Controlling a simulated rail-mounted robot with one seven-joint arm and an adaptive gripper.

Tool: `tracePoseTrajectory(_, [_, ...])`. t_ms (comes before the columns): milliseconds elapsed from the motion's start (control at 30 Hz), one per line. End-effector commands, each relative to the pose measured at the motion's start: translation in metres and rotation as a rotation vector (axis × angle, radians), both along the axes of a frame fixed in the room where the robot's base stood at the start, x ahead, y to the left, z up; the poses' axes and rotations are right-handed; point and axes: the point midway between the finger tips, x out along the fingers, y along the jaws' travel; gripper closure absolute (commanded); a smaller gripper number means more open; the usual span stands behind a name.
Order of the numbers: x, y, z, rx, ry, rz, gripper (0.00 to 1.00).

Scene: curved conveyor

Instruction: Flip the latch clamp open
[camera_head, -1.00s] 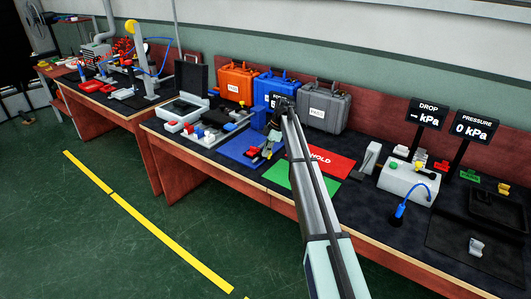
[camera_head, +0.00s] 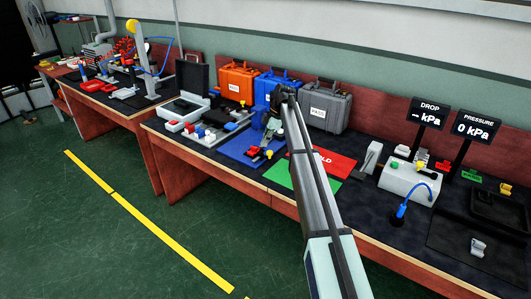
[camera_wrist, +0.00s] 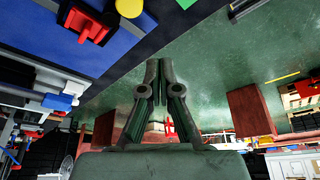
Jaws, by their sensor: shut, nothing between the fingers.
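A small red-and-black fixture (camera_head: 253,151) sits on the blue mat (camera_head: 233,143), with a yellow part (camera_head: 268,154) beside it. This fixture may be the latch clamp, but it is too small to tell its lever's position. In the wrist view the red part (camera_wrist: 88,24) is at the upper left on the blue surface (camera_wrist: 122,40), with a yellow knob (camera_wrist: 129,7) beside it. My gripper (camera_wrist: 158,62) is shut and empty, apart from the red part. In the head view it is small and partly merged with my arm.
A green mat (camera_head: 283,174) and a red HOLD mat (camera_head: 338,163) lie to the right of the blue mat. Orange (camera_head: 238,82), blue (camera_head: 275,86) and grey (camera_head: 325,105) cases stand behind. A grey box (camera_head: 408,181) stands further right.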

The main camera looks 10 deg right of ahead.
Motion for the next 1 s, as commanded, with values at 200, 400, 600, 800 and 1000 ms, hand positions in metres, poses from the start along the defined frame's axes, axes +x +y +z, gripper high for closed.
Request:
tracePoseTrajectory(200, [0.010,-0.006,0.029,0.001,0.000,0.000,1.00])
tracePoseTrajectory(400, [0.011,-0.007,0.038,0.001,0.001,0.001,1.00])
tracePoseTrajectory(600, [0.011,-0.007,0.039,0.001,0.001,0.001,1.00])
tracePoseTrajectory(800, [0.011,0.001,0.037,-0.003,-0.005,0.001,1.00])
tracePoseTrajectory(1000, [0.013,0.066,0.020,-0.029,-0.057,-0.015,1.00])
